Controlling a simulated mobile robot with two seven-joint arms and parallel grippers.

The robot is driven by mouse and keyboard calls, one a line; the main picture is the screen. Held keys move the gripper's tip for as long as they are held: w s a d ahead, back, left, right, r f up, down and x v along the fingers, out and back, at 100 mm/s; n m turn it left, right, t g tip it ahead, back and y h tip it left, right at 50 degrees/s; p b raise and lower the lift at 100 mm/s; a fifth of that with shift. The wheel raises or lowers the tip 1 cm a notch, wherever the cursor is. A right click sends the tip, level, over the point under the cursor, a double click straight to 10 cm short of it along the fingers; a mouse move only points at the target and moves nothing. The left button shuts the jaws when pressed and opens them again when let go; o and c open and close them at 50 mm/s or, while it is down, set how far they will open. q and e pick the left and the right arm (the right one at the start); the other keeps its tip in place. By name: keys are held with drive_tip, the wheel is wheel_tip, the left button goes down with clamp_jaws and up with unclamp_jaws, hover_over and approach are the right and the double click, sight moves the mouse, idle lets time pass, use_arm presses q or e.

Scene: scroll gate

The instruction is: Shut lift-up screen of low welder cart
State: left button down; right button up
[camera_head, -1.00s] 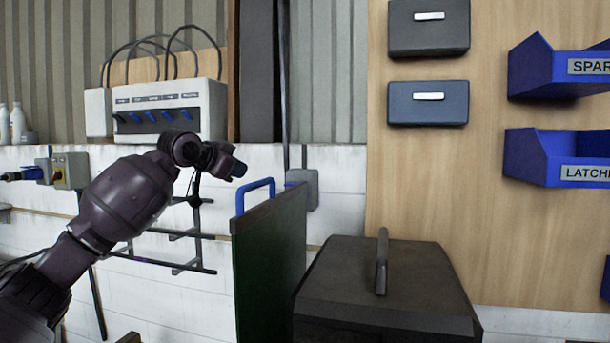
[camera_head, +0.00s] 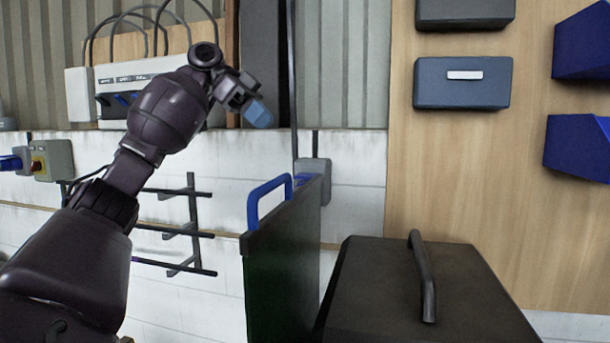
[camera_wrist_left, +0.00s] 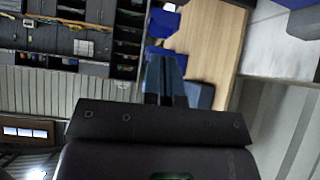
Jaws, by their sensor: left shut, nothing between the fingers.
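A dark green upright panel (camera_head: 285,265) with a blue bar handle (camera_head: 268,197) on its top edge stands in the lower middle of the head view; I take it for the cart's screen. Its lower part is cut off by the frame. My left gripper (camera_head: 258,113) is up above the blue handle in the picture, apart from it, with its blue fingertips together and empty. The fingers (camera_wrist_left: 166,80) also show closed in the left wrist view. My right gripper is not in view.
A black box (camera_head: 375,270) with a bar handle (camera_head: 424,275) stands right of the panel. Behind are a wall rack (camera_head: 190,235), a grey wall box (camera_head: 313,178), a switch box (camera_head: 52,160) and a wooden board (camera_head: 440,190) with a grey-blue drawer (camera_head: 462,83).

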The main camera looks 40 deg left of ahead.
use_arm(q)
drive_tip(key=s, duration=0.1)
approach(305, 189)
drive_tip(key=w+d+f, duration=0.2)
drive_tip(key=w+d, duration=0.1)
drive_tip(key=d, duration=0.1)
drive_tip(key=shift+s+f+m, duration=0.2)
drive_tip(key=shift+f+m, duration=0.1)
drive_tip(key=shift+f, duration=0.9)
